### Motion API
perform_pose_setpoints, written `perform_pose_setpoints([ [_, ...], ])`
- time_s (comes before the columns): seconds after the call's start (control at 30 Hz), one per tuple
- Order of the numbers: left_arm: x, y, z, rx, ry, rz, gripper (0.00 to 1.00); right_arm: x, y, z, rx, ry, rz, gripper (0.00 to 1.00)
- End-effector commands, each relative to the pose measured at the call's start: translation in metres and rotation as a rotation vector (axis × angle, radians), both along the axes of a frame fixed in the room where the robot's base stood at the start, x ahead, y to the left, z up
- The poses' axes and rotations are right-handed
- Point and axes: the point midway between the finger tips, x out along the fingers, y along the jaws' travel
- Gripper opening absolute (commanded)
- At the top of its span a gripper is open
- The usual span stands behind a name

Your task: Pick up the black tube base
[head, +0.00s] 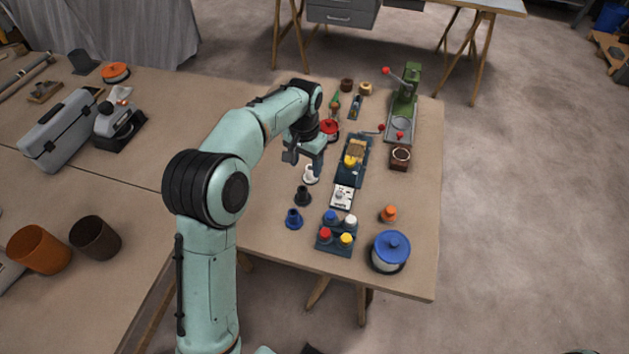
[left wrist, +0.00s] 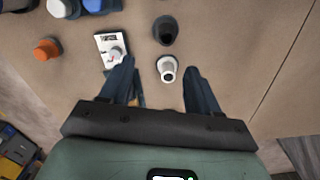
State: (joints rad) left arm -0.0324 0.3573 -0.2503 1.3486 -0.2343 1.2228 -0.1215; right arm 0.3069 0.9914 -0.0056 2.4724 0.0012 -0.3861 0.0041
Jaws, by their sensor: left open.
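The black tube base (head: 302,196) stands upright on the table between a white tube base (head: 311,174) and a blue tube base (head: 293,219). My left gripper (head: 304,163) is open and empty, pointing down above the table, close to the white base. In the left wrist view the black tube base (left wrist: 165,31) lies beyond the fingertips of the left gripper (left wrist: 158,72). The white base (left wrist: 167,69) appears between the fingers there, but nothing is gripped. My right gripper is not in view.
A white printed card or box (head: 342,196) lies right of the black base. A tray with several coloured caps (head: 336,248), an orange piece (head: 389,213) and a blue-lidded jar (head: 390,250) stand nearer the front. The table left of the bases is clear.

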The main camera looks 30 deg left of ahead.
Motion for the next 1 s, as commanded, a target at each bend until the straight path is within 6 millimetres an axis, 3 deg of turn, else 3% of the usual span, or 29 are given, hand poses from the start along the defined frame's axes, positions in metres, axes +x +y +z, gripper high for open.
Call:
perform_pose_setpoints([
  [0.33, -0.002, 0.001, -0.063, 0.001, 0.006, 0.0, 0.62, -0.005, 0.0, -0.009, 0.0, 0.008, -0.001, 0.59],
  [1.0, -0.003, 0.009, -0.131, 0.0, 0.003, 0.001, 0.62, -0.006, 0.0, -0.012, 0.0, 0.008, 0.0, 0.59],
])
